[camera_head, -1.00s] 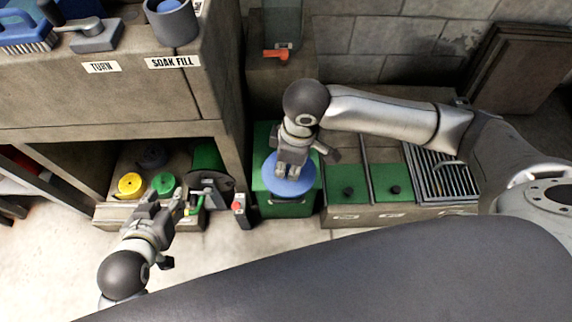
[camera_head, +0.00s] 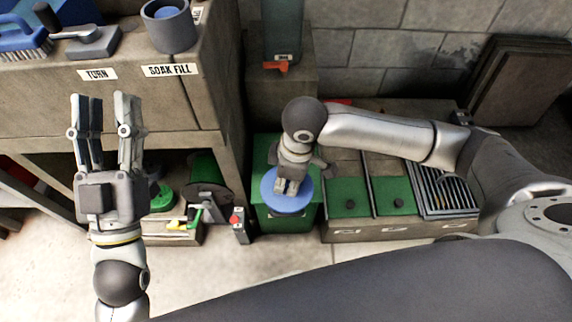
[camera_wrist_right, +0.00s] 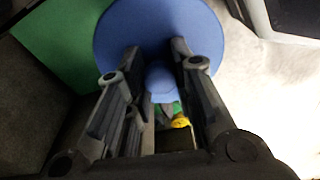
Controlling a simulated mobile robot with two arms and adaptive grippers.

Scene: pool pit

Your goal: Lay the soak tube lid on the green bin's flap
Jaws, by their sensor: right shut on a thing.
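The soak tube lid (camera_head: 303,199) is a round blue disc with a knob. It lies flat over the top of the green bin (camera_head: 265,150); I cannot tell whether it touches the flap, which it largely covers. My right gripper (camera_head: 287,186) is above the lid. In the right wrist view the gripper (camera_wrist_right: 160,85) is shut on the knob of the lid (camera_wrist_right: 150,25), with the green bin (camera_wrist_right: 65,40) partly behind it. My left gripper (camera_head: 106,100) is open and empty, fingers upward, in front of the counter at the left.
A grey tube (camera_head: 170,28) stands on the counter above the "SOAK FILL" label, beside a lever (camera_head: 85,38) and a blue brush. Low boxes with green panels (camera_head: 350,200) and a grate (camera_head: 440,185) stand right of the bin. A red-buttoned box (camera_head: 239,226) stands left of it.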

